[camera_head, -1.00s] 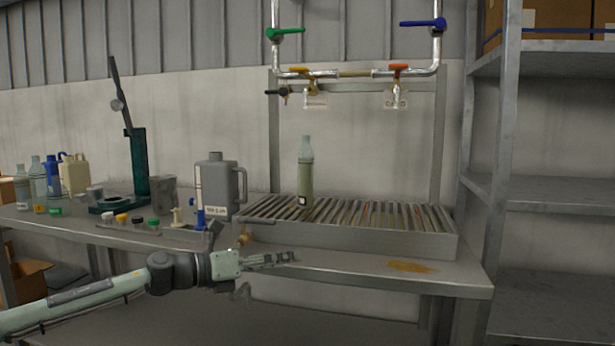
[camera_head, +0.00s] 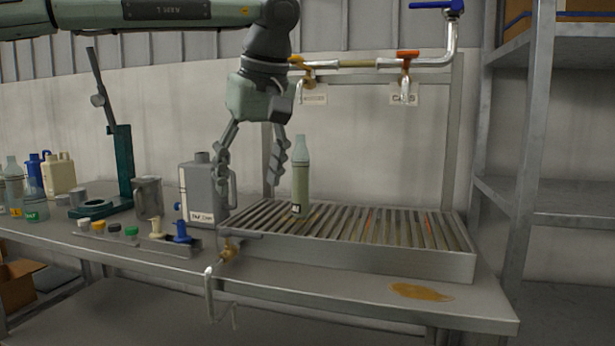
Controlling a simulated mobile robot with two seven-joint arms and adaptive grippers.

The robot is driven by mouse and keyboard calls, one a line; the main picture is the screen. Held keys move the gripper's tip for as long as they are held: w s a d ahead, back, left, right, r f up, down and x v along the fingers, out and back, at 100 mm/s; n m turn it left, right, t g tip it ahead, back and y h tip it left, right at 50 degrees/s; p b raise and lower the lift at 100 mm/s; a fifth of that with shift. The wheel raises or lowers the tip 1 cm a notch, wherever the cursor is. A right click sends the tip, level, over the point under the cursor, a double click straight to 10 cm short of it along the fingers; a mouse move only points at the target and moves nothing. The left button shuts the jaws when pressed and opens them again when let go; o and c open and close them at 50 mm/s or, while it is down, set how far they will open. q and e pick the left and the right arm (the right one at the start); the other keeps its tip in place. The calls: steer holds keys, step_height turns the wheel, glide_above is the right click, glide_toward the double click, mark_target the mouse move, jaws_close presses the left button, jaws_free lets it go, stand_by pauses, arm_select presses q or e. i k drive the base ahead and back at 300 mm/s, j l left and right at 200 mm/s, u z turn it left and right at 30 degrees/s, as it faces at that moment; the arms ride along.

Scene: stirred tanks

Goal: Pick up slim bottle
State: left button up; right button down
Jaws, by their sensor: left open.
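The slim bottle (camera_head: 301,181) is pale green with a light top and a small dark label near its base. It stands upright on the slatted metal rack (camera_head: 375,262) on the bench. My left gripper (camera_head: 246,184) hangs down from above with its two fingers spread open and nothing between them. In the picture it is just left of the bottle, its right finger close to the bottle's side. I cannot tell whether they touch. My right gripper is not in view.
A grey jug (camera_head: 200,190) stands left of the rack, partly behind my left finger. Valve pipes (camera_head: 365,64) run above the rack. A brown spill (camera_head: 420,292) lies on the bench (camera_head: 345,297) at front right. Metal shelving (camera_head: 560,200) stands at right.

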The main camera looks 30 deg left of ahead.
mark_target(301, 160)
steer(key=i+j, duration=0.25)
steer(key=i, duration=0.25)
steer(key=i+j, duration=0.25)
steer(key=i, duration=0.3)
